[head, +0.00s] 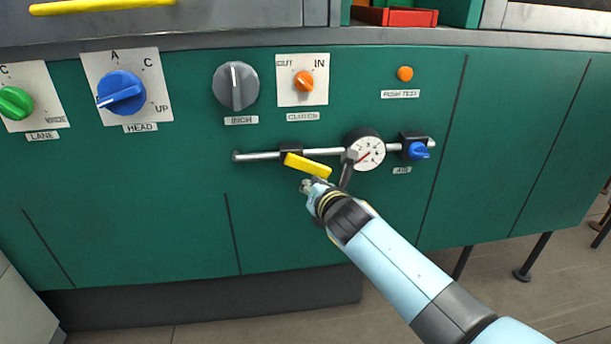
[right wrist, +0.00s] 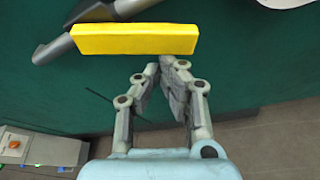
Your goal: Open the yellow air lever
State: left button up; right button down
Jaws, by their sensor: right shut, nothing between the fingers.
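The yellow air lever (head: 307,165) sits on a black valve body on the thin pale pipe of the green panel. It slants a little down to the right, at a small angle to the pipe. In the right wrist view the lever (right wrist: 135,39) is a yellow bar across the top. My right gripper (head: 310,185) is just below the lever in the head view. Its fingertips (right wrist: 160,65) are together and empty, close to the bar's lower edge; I cannot tell whether they touch it. My left gripper is out of view.
On the same pipe, right of the lever, are a round pressure gauge (head: 368,153) and a blue valve knob (head: 418,150). Above are a grey knob (head: 236,86), an orange clutch knob (head: 304,81) and an orange button (head: 405,73). The panel below the pipe is bare.

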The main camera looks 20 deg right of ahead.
aim_at(320, 175)
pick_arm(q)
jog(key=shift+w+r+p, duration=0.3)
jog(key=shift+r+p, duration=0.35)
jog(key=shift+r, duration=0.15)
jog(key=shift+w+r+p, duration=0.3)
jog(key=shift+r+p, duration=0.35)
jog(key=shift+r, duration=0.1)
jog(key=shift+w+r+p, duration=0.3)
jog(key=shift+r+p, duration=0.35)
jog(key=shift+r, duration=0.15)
pick_arm(e)
jog(key=shift+s+d+r+n+h, duration=0.1)
jog(key=shift+d+r+n+h, duration=0.25)
jog(key=shift+d+r+n, duration=0.25)
jog(key=shift+s+d+r+n+h, duration=0.1)
jog(key=shift+d+r+n+h, duration=0.25)
jog(key=shift+r+n, duration=0.35)
jog(key=shift+f, duration=0.15)
